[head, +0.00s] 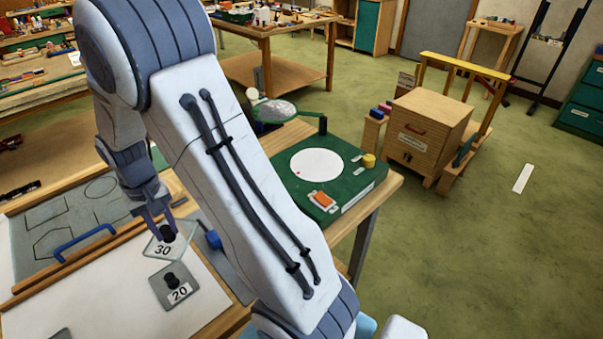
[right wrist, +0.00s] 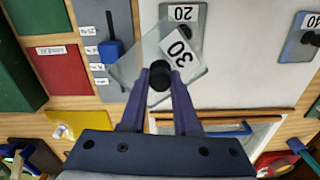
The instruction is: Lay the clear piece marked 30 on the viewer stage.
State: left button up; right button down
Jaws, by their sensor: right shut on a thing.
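The clear piece marked 30 (head: 172,245) has a black knob and a white label. My right gripper (head: 165,222) is shut on its knob; the piece also shows between the fingers in the right wrist view (right wrist: 185,62). It appears to be above the white board, beside the piece marked 20 (head: 175,289). The viewer stage is the white disc (head: 317,165) on the green box (head: 362,185), to the right beyond my arm; it looks bare apart from a small red dot near its edge. My left gripper is not in view.
A magnifier (head: 273,111) on a green arm reaches over the back of the green box. An orange block (head: 323,200) and a yellow knob (head: 369,160) sit on the box. A piece marked 40 (right wrist: 304,38) lies on the white board.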

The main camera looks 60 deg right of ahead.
aim_at(315, 163)
jog(key=z, duration=0.05)
jog(key=k, duration=0.65)
jog(key=z, duration=2.95)
jog(key=i, duration=1.9)
jog(key=u, duration=2.35)
